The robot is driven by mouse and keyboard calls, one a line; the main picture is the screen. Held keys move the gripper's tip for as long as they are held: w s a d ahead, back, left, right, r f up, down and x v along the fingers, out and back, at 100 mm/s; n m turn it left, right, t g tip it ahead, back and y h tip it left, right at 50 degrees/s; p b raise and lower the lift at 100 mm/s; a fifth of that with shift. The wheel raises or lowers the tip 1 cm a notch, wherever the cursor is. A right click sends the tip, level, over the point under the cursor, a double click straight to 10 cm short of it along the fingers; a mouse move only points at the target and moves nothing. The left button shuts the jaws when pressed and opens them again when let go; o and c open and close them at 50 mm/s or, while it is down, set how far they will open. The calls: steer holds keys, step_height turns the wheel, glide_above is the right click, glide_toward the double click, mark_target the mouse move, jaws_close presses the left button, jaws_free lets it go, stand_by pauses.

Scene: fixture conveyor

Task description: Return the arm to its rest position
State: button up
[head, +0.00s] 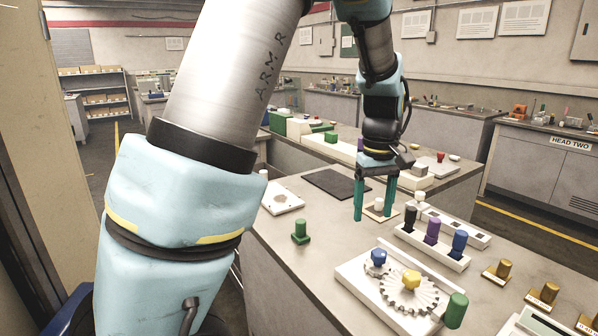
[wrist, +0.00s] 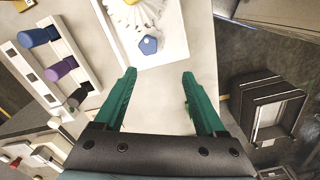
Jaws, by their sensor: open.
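My gripper (head: 373,212) hangs from my arm over the grey workbench (head: 290,235), with its two teal fingers pointing down. The fingers are apart and nothing is seen between them. In the wrist view my gripper (wrist: 158,73) also shows spread fingers with bare bench top between them. In the head view the fingers are near a small pale plate behind them; whether they touch the bench cannot be told. My upper arm fills much of the left of the head view.
A white board (head: 352,274) with gears and blue and yellow knobs lies at the front. A white rack (head: 431,246) holds black, purple and blue pegs right of the gripper. A green peg (head: 300,231) stands left. A dark mat (head: 330,183) lies behind.

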steer(key=s+a+f+m, duration=0.1)
steer(key=s+a, duration=0.1)
steer(key=a, duration=1.1)
steer(key=s+a+f+m+t, duration=0.1)
steer(key=s+a+f, duration=0.1)
steer(key=a, duration=1.2)
steer(key=shift+s+a+m+t, duration=0.2)
steer(key=shift+s+m+t, duration=0.1)
steer(key=shift+s, duration=0.05)
steer(key=shift+f, duration=0.1)
